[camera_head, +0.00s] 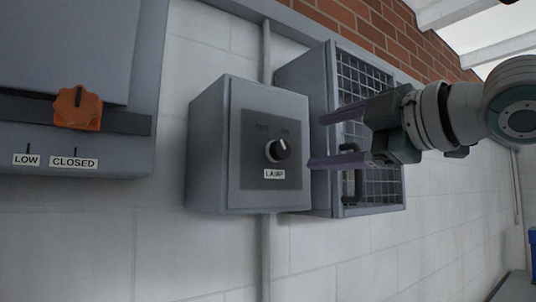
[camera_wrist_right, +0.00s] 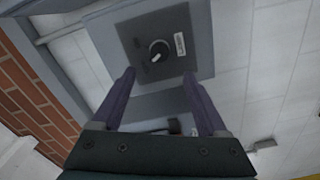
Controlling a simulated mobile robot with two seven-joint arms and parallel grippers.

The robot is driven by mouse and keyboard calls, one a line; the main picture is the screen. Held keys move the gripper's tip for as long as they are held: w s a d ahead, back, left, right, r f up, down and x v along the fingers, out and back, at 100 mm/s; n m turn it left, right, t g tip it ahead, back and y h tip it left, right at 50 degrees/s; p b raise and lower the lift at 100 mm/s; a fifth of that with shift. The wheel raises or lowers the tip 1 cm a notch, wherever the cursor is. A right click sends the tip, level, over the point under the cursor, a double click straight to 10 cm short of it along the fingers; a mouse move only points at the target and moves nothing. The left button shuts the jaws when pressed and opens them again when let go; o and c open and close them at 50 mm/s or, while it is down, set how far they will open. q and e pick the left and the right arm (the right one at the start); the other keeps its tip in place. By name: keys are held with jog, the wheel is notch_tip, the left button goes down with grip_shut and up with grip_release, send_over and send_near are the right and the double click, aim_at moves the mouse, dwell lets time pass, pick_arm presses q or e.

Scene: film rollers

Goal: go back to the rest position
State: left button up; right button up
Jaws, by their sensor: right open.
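My right gripper (camera_head: 318,140) comes in from the right in the head view. Its two purple fingers are spread apart with nothing between them, in front of the mesh-fronted box. In the right wrist view the open fingers (camera_wrist_right: 158,88) point towards the grey switch box (camera_wrist_right: 205,40). A round black knob (camera_head: 277,150) with a white pointer mark sits on that box, above a "LAMP" label (camera_head: 275,174). The knob also shows in the right wrist view (camera_wrist_right: 159,51), beyond the fingertips and apart from them. My left gripper is not in view.
A grey box with a wire mesh front (camera_head: 362,75) is on the wall behind my right gripper. A large grey panel (camera_head: 75,60) with an orange knob (camera_head: 77,108) and "LOW" and "CLOSED" labels is at the left. The white wall below is clear.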

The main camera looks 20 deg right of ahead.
jog(key=shift+s, duration=0.1)
dwell(0.4)
jog(key=s+a+f+m+g+h+p, duration=0.1)
jog(key=s+a+f+m+g+p, duration=0.25)
jog(key=f, duration=0.45)
jog(key=s+a+f+m+g+h+p, duration=0.1)
jog(key=s+a+f+m+g+p, duration=0.2)
jog(key=f, duration=0.6)
jog(key=s+d+f+m+g+h+p, duration=0.1)
jog(key=s+f+m+g, duration=0.1)
jog(key=s, duration=0.6)
jog(key=s+d+f+m+g+h+p, duration=0.1)
jog(key=s+d+f+m+g, duration=0.1)
jog(key=s+f+m, duration=0.2)
jog(key=s+d+f+m+g+h+p, duration=0.1)
jog(key=s+d+f+m+g+h, duration=0.1)
jog(key=s+f, duration=0.4)
jog(key=s+m+g, duration=0.1)
jog(key=s, duration=0.4)
jog(key=shift+s+p, duration=0.35)
jog(key=shift+p, duration=0.05)
jog(key=shift+a+m, duration=0.1)
jog(key=shift+m, duration=0.15)
